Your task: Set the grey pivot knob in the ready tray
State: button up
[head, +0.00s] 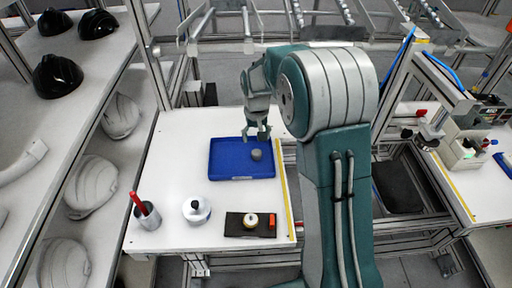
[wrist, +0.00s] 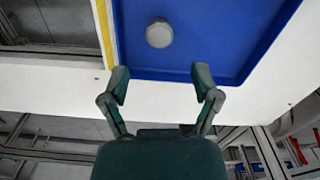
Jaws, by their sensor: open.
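The grey pivot knob (head: 256,154) lies in the blue tray (head: 225,172), right of its middle. The wrist view also shows the knob (wrist: 159,34) on the floor of the blue tray (wrist: 225,35). My gripper (head: 257,134) is above the far edge of the tray in the head view. In the wrist view my gripper (wrist: 162,85) has its two fingers spread, with nothing between them. The knob is beyond the fingertips and apart from them.
A shelf (head: 110,60) with helmet shells is at left. White table around the tray is clear.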

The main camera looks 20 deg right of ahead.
aim_at(256, 152)
jog(key=s+r+t, duration=0.3)
jog(key=s+r, duration=1.1)
jog(key=r, duration=0.2)
jog(key=s+r+t, duration=0.1)
jog(key=s+t, duration=0.1)
jog(key=s, duration=1.2)
jog(key=shift+s+a+t, duration=0.15)
jog(key=shift+s+t, duration=0.15)
